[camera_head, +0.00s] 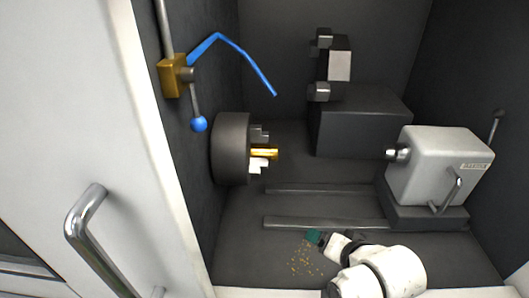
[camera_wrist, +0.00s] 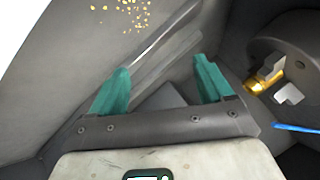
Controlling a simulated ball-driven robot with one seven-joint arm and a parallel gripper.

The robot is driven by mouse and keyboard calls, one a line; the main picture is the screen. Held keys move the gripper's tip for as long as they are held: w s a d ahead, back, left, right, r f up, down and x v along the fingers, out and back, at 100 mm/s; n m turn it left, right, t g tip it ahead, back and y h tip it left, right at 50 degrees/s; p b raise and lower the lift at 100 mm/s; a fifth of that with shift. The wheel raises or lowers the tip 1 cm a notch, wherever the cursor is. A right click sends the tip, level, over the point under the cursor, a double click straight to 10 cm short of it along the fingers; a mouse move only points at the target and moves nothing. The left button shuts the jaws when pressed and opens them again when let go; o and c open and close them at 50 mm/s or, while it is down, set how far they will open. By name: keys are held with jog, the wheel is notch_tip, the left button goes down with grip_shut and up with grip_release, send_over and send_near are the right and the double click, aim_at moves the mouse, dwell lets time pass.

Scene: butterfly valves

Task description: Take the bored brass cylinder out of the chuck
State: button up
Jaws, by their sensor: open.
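The brass cylinder (camera_head: 264,153) sits in the chuck (camera_head: 230,148) on the left wall of the machine, sticking out to the right between the jaws. It also shows in the wrist view (camera_wrist: 254,87), at the right, with the chuck (camera_wrist: 283,50) around it.
A blue hose (camera_head: 232,45) and a blue-knobbed lever (camera_head: 198,123) are above and left of the chuck. A grey tailstock (camera_head: 440,165) stands at the right, a dark tool block (camera_head: 358,120) at the back. Rails (camera_head: 325,223) and brass chips (camera_head: 305,260) are on the floor. The door (camera_head: 130,60) stands at left.

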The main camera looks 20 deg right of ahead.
aim_at(270, 152)
jog(key=w+a+r+m+t+y, duration=0.1)
jog(key=w+a+r+m+t, duration=0.1)
jog(key=w+r+m, duration=0.4)
jog(key=w+a+r+m+t, duration=0.1)
jog(key=w+r+m+t, duration=0.25)
jog(key=w+r, duration=0.4)
jog(key=f+p+x, duration=0.1)
jog(key=p+x, duration=0.1)
jog(key=x, duration=0.9)
jog(key=shift+a+f+m, duration=0.25)
jog(key=shift+a+m, duration=0.05)
jog(key=shift+m, duration=0.05)
jog(key=shift+g, duration=0.25)
grip_shut()
jog(key=shift+r, duration=0.2)
